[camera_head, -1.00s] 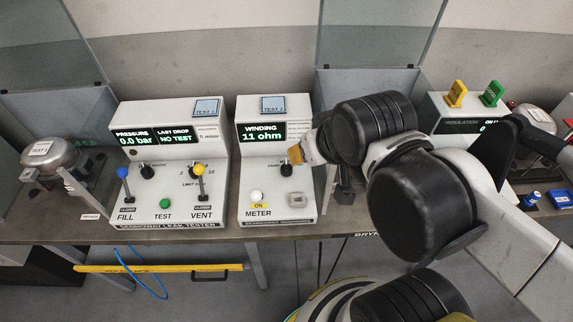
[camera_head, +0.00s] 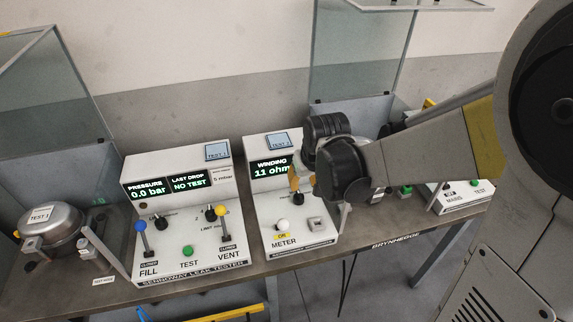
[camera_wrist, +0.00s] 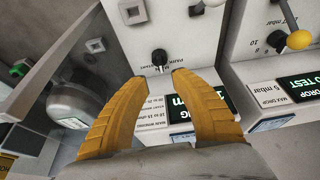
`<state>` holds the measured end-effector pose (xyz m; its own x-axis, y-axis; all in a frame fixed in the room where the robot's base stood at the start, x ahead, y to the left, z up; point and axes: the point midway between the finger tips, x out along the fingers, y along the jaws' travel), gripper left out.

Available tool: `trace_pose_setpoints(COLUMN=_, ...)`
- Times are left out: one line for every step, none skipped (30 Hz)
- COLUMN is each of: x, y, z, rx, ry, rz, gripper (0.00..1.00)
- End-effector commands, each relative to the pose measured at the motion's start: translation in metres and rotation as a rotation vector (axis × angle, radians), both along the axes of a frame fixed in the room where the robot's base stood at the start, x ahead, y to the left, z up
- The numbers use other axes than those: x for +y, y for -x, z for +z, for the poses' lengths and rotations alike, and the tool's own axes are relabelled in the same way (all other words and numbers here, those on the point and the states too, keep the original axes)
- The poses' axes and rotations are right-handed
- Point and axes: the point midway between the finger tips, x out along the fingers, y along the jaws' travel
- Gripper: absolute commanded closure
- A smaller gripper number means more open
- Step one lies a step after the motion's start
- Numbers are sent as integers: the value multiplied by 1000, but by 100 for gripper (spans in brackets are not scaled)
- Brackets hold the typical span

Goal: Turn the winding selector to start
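The winding tester (camera_head: 262,215) is a white box with a green display reading "WINDING 11 ohm". Its winding selector, a small black knob (camera_head: 297,197), sits below the display, partly covered by my gripper. The knob also shows in the wrist view (camera_wrist: 159,58), just beyond my fingertips. My gripper (camera_head: 294,182) is in front of the panel at the knob. In the wrist view its two yellow fingers (camera_wrist: 159,80) are apart, with nothing between them. I cannot tell whether they touch the knob. The pointer's marked position is too small to read.
The leak tester (camera_head: 150,262) with blue and yellow levers stands close on the left. A compressor (camera_head: 50,230) stands at far left.

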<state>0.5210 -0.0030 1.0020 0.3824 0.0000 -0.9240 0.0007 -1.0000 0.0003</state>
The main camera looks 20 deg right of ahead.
Motion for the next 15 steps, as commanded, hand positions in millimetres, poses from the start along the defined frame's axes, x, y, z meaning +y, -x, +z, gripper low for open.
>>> trace_pose_setpoints(x=0, y=-3, z=-11, rx=0, ry=0, rz=0, gripper=69)
trace_pose_setpoints(x=0, y=-6, z=-17, rx=0, ry=0, rz=0, gripper=69)
trace_pose_setpoints(x=0, y=-9, z=-25, rx=0, ry=0, rz=0, gripper=69)
trace_pose_setpoints(x=0, y=-11, z=-31, rx=0, ry=0, rz=0, gripper=69)
trace_pose_setpoints(x=0, y=-14, z=-37, rx=-1, ry=0, rz=0, gripper=69)
trace_pose_setpoints(x=0, y=-17, z=-45, rx=-1, ry=0, rz=0, gripper=69)
trace_pose_setpoints(x=0, y=-19, z=-50, rx=-1, ry=0, rz=0, gripper=69)
trace_pose_setpoints(x=0, y=-21, z=-55, rx=-1, ry=0, rz=0, gripper=69)
trace_pose_setpoints(x=0, y=-24, z=-62, rx=-1, ry=0, rz=0, gripper=69)
trace_pose_setpoints(x=0, y=-26, z=-66, rx=-1, ry=0, rz=0, gripper=69)
trace_pose_setpoints(x=0, y=-28, z=-70, rx=-1, ry=0, rz=0, gripper=69)
trace_pose_setpoints(x=0, y=-30, z=-75, rx=-1, ry=0, rz=0, gripper=69)
trace_pose_setpoints(x=0, y=-31, z=-78, rx=-1, ry=0, rz=0, gripper=69)
trace_pose_setpoints(x=0, y=-32, z=-80, rx=-1, ry=0, rz=0, gripper=69)
trace_pose_setpoints(x=0, y=-34, z=-83, rx=-1, ry=0, rz=0, gripper=69)
